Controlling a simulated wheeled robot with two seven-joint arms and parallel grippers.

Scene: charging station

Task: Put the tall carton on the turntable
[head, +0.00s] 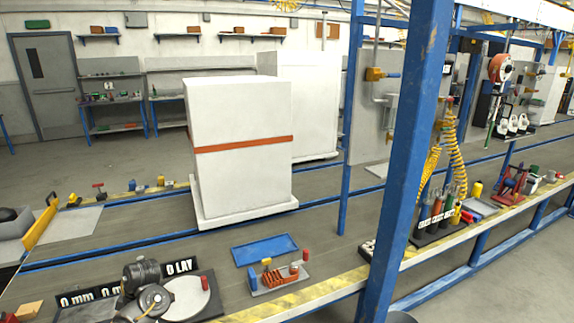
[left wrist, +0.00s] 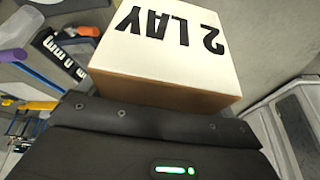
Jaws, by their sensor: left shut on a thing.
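A carton (left wrist: 175,48) fills the top of the left wrist view. It has a white face with black "2 LAY" lettering and a brown side. My left gripper (left wrist: 165,114) is shut on it; the dark gripper body hides its near part, so its full height cannot be told. In the head view a pale round disc (head: 187,297), which looks like the turntable, lies at the bottom left. Dark rounded machinery (head: 143,278) partly covers its left side; whether this is my arm is unclear. I cannot make out the carton in the head view. My right gripper is not in view.
A black board (head: 180,267) with white lettering stands behind the disc. A red knob (head: 205,283) is at its rim. A blue tray (head: 265,250) and an orange fixture (head: 280,276) lie to the right. A blue post (head: 408,150) rises at centre right. A large white banded block (head: 240,140) stands behind.

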